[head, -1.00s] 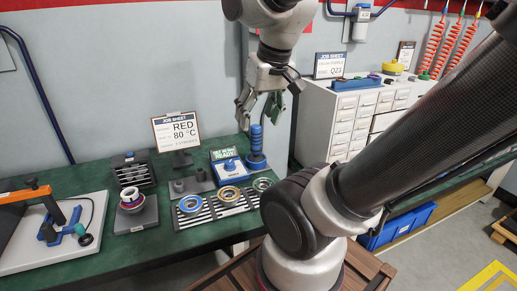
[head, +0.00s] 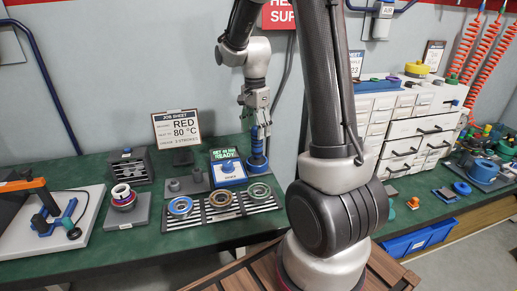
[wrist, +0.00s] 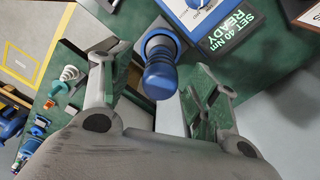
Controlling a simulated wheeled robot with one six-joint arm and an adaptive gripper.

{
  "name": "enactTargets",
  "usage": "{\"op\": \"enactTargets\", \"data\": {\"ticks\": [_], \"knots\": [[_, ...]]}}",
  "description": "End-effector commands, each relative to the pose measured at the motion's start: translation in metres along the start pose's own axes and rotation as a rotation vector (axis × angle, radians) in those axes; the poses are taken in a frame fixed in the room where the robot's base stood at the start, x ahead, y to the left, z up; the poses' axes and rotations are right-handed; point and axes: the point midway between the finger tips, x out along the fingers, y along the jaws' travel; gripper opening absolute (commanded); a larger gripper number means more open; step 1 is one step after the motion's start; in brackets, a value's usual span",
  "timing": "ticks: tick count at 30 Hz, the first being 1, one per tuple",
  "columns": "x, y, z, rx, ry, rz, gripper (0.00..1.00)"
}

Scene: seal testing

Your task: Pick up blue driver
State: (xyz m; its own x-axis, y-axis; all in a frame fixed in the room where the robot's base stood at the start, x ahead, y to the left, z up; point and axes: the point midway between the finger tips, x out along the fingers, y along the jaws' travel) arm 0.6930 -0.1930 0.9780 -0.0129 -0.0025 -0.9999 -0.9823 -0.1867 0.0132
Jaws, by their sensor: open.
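The blue driver (head: 257,152) stands upright in a dark blue holder on the green bench, beside the torque display. In the wrist view my gripper (wrist: 155,85) is open, and I cannot tell whether a finger touches the driver.
A blue unit with a "READY" display (head: 224,153) stands just left of the driver. A slatted rack (head: 226,210) with several rings lies in front. A job sheet (head: 177,130) stands behind. White drawers (head: 410,125) are at right.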

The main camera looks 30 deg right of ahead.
Motion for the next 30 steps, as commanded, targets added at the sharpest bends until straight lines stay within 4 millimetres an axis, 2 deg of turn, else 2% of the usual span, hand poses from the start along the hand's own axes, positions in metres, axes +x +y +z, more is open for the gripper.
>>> {"op": "enactTargets", "data": {"ticks": [6,9,17,26,30], "knots": [[0.034,-0.003,-0.007,-0.002,-0.001,0.004,0.6],[0.044,-0.003,-0.007,-0.002,-0.001,0.002,0.6],[0.048,-0.003,-0.007,-0.003,0.0,0.0,0.6],[0.047,-0.003,-0.007,-0.003,0.0,0.0,0.08],[0.047,-0.004,-0.007,-0.003,0.001,-0.001,0.05]]}}
